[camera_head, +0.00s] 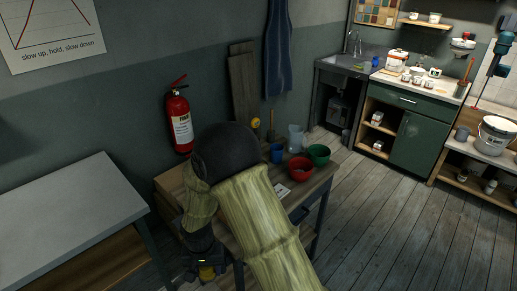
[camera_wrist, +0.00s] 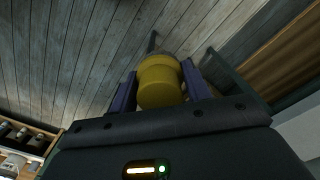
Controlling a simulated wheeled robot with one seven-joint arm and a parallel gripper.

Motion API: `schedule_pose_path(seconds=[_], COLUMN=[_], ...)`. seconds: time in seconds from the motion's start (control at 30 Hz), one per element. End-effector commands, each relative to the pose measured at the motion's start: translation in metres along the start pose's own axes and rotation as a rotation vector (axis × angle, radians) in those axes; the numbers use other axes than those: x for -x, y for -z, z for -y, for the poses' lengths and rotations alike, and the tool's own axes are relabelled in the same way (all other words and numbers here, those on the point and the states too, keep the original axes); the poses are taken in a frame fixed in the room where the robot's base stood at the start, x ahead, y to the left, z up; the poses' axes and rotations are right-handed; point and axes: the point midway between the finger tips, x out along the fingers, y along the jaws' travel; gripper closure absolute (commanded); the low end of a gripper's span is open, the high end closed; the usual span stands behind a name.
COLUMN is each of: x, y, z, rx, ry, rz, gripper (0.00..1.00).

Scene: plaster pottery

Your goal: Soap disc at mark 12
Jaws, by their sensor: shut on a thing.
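My gripper (camera_wrist: 160,84) is shut on a yellow rounded thing (camera_wrist: 160,82), which sits between its two dark blue fingers in the wrist view. The yellow thing looks like a short stepped cylinder; I cannot tell whether it is the soap disc. In the head view my gripper (camera_head: 206,266) points down at the lower left of my arm, and a bit of the yellow thing (camera_head: 207,273) shows. Plank floor lies behind it in the wrist view. I cannot make out a mark 12 in either view.
A small wooden table (camera_head: 318,192) stands partly behind my arm. It bears a blue mug (camera_head: 277,153), a red bowl (camera_head: 300,169), a green bowl (camera_head: 318,154) and a clear jug (camera_head: 296,138). A grey-topped table (camera_head: 62,218) is at left. Open floor (camera_head: 390,225) lies right.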

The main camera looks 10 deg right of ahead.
Motion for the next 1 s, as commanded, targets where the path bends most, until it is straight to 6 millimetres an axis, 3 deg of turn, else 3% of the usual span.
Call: schedule_pose_path(seconds=[0.17, 0.4, 0.5, 0.63, 1.0], x=[-0.027, -0.076, -0.089, -0.097, -0.096], y=[0.022, 0.063, 0.075, 0.083, 0.082], z=[-0.049, -0.135, -0.160, -0.176, -0.172], rx=[0.032, 0.116, 0.143, 0.161, 0.165], ry=[-0.003, 0.000, 0.001, 0.001, 0.000], rz=[0.004, 0.004, 0.001, -0.001, -0.001], gripper=[0.71, 0.71, 0.71, 0.71, 0.71])
